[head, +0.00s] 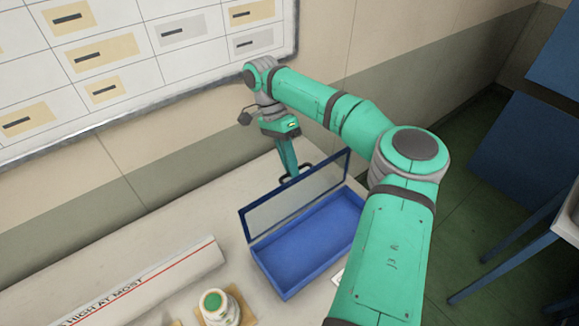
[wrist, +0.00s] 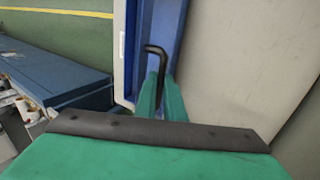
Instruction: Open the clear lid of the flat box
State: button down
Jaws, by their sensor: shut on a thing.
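The flat blue box (head: 312,245) stands on the table with its inside open to view and empty. Its clear lid (head: 290,201), in a dark blue frame, is raised steeply along the box's back edge. My gripper (head: 293,178) is at the upper edge of the lid, shut on its black handle (head: 306,167). In the wrist view the black handle (wrist: 155,50) runs down between the green fingers (wrist: 160,98), beside the blue lid frame (wrist: 130,50). The fingertips are partly hidden behind the lid in the head view.
A white block with a red line and lettering (head: 150,285) lies at the table's left front. A jar with a green top (head: 213,303) stands left of the box. The whiteboard wall (head: 150,150) is behind the table. Blue panels (head: 540,140) stand at the right.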

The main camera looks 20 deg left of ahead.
jog(key=shift+s+f, duration=0.1)
jog(key=shift+f, duration=0.1)
jog(key=c, duration=1.8)
grip_release()
jog(key=shift+c, duration=0.2)
jog(key=shift+r, duration=0.15)
jog(key=v, duration=1)
jog(key=shift+w+r, duration=0.2)
jog(key=shift+r, duration=0.1)
jog(key=shift+a, duration=0.15)
